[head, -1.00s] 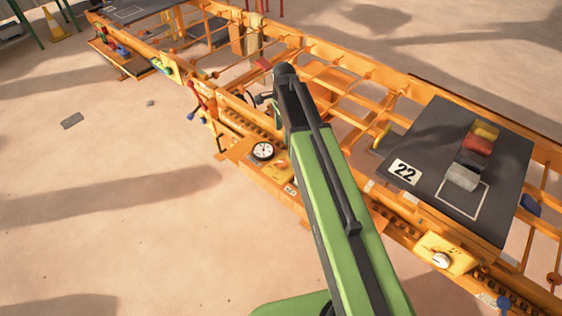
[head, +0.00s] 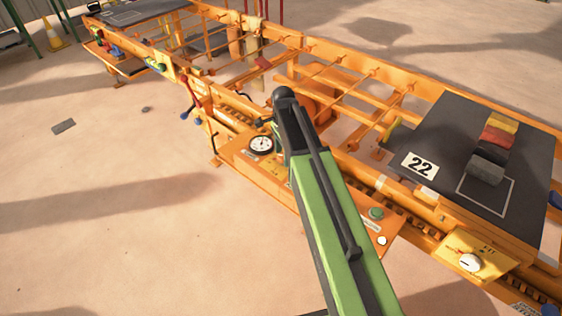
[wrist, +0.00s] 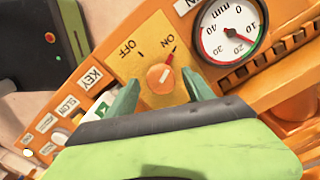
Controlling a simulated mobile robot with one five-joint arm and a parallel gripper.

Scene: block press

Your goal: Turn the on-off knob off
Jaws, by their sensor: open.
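In the wrist view the on-off knob (wrist: 160,77) is a round orange knob on a yellow plate (wrist: 152,38) marked ON and OFF. The lettering appears upside down. A red pointer line runs from the knob toward the ON mark. My gripper (wrist: 160,80) is open, with one green finger on each side of the knob in the picture. A gap shows between each finger and the knob. In the head view my arm hides the knob and the gripper.
A dial gauge (wrist: 229,28) is beside the plate; it also shows in the head view (head: 261,145). A KEY label (wrist: 90,77) is on the other side. A green button (head: 376,213) is on the orange panel. A dark board (head: 450,130) marked 22 carries several blocks.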

